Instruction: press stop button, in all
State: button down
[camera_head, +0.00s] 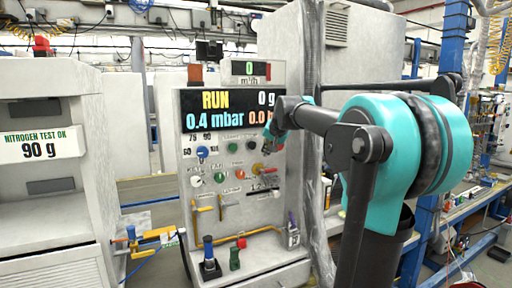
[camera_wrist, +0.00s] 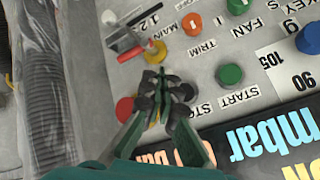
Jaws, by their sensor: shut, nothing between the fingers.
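The control panel (camera_head: 215,215) stands under a lit display that reads RUN. In the wrist view the STOP label (camera_wrist: 201,107) shows beside my gripper (camera_wrist: 160,82). My fingers are shut and empty, and they hide the spot by that label where its button would sit. The green START button (camera_wrist: 229,75) is clear of my fingers. I cannot tell whether my fingertips touch the panel.
A red button (camera_wrist: 125,108) lies on the far side of my fingers. A red-and-yellow main switch (camera_wrist: 155,50) and an orange trim knob (camera_wrist: 192,23) are close by. A grey wrapped post (camera_head: 312,130) stands beside the panel. A cabinet (camera_head: 45,215) stands at the left.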

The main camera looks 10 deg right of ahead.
aim_at(256, 146)
jog(key=shift+w+a, duration=0.45)
jog(key=shift+w, duration=0.95)
jog(key=shift+w+a, duration=0.5)
jog(key=shift+w, duration=0.9)
jog(key=shift+w+a, duration=0.45)
jog(key=shift+w, duration=0.95)
jog(key=shift+w, duration=0.15)
jog(key=shift+w+a, duration=0.15)
jog(key=shift+w, duration=0.1)
jog(key=shift+w+a, duration=0.15)
jog(key=shift+w, duration=0.3)
jog(key=shift+s, duration=0.1)
jog(key=shift+s+d, duration=0.3)
jog(key=shift+s, duration=0.45)
jog(key=shift+s+d, duration=0.25)
jog(key=shift+s, duration=0.55)
jog(key=shift+s+d, duration=0.3)
jog(key=shift+s, duration=0.5)
jog(key=shift+s+d, duration=0.25)
jog(key=shift+s, duration=0.55)
